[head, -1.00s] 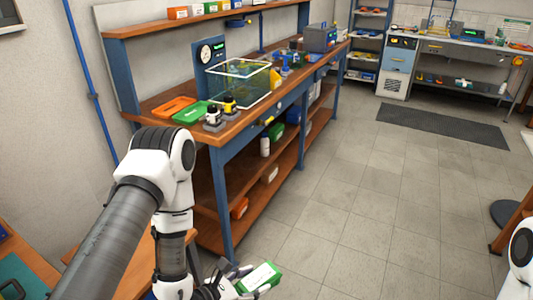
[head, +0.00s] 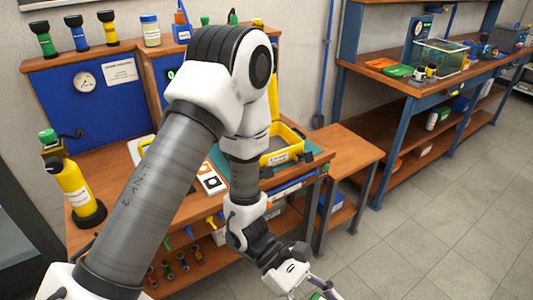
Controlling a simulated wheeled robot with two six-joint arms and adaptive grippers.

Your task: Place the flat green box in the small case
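My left gripper (head: 316,287) is at the bottom edge, right of centre, over the floor beside the bench and partly cut off. A green sliver of the flat green box (head: 318,296) shows at its fingers; the rest of the box is below the picture. In the earlier view the gripper holds this green and white box. A yellow open case (head: 291,150) with a white label, seemingly the small case, stands on the near bench, partly hidden behind my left arm. The gripper is apart from it, lower in the picture. My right gripper is not in view.
The near bench carries a yellow bottle (head: 75,190) at left and a blue panel with a gauge (head: 85,82). A low wooden table (head: 345,150) stands right of the case. A far bench holds a glass tank (head: 440,54) and a green tray (head: 398,71). The floor at right is clear.

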